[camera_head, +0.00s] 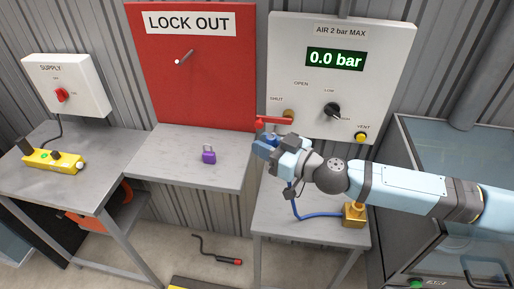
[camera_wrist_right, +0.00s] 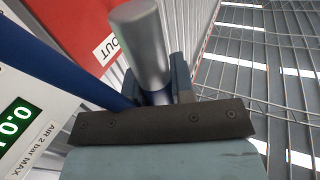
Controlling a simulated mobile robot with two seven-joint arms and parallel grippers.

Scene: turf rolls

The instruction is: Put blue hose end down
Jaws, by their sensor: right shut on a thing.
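My right gripper (camera_head: 272,149) is in front of the lower left part of the air panel (camera_head: 385,60), above the right bench. It is shut on the blue hose end, whose silver cylinder (camera_wrist_right: 142,48) sticks out between the fingers in the right wrist view. The blue hose (camera_head: 318,215) hangs below the gripper and runs to a brass block (camera_head: 354,214) on the right bench (camera_head: 285,230). The hose end is mostly hidden by the gripper in the head view. My left gripper is not in view.
A red valve handle (camera_head: 274,120) is close to my right gripper. A purple padlock (camera_head: 208,155) sits on the middle bench (camera_head: 185,145). A yellow control box (camera_head: 52,161) lies on the left bench. The right bench has bare room left of the brass block.

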